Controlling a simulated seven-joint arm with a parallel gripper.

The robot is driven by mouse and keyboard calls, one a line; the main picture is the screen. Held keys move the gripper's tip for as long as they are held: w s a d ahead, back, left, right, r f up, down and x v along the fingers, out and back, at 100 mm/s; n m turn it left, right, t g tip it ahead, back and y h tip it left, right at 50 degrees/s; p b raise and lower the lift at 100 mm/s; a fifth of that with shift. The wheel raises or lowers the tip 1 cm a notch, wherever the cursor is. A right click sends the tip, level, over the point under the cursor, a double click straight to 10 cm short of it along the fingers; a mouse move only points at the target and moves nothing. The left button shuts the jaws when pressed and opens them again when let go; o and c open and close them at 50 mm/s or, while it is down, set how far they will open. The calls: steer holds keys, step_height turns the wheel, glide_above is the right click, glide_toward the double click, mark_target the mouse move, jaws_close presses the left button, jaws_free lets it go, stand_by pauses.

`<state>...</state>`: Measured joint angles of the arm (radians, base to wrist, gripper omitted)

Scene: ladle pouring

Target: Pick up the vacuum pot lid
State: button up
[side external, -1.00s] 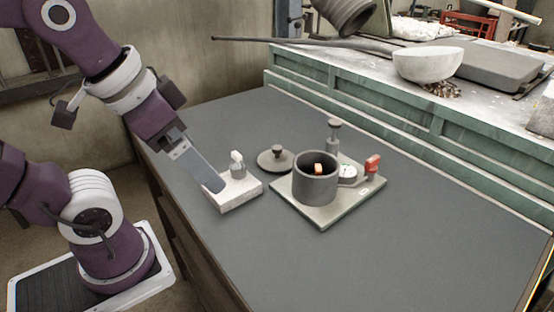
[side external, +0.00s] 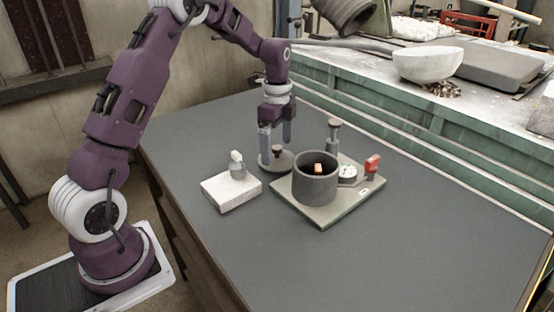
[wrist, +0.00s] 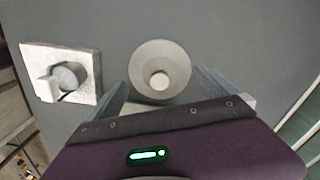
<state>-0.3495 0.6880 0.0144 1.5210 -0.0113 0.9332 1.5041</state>
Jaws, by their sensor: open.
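The vacuum pot lid (side external: 269,165) is a grey disc with a small round knob (side external: 277,151), lying flat on the dark table. In the wrist view the lid (wrist: 178,62) and its knob lie between my fingers, near the fingertips. My gripper (side external: 276,146) is open and points down over the lid, with a finger on either side of the knob in the side view. I cannot tell whether the fingertips touch the lid. The open grey pot (side external: 316,186) stands on a flat base plate (side external: 325,217) to the right, with a small orange-brown piece (side external: 318,169) inside it.
A pale block (side external: 232,195) with a small grey fitting (side external: 238,170) sits left of the lid. A gauge (side external: 347,174), a red-handled valve (side external: 372,166) and a knobbed post (side external: 334,130) are on the base plate. The front of the table is clear.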

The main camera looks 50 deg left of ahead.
steer(key=shift+f, duration=0.85)
steer(key=c, duration=1.4)
steer(key=shift+s+f, duration=0.1)
jaws_close()
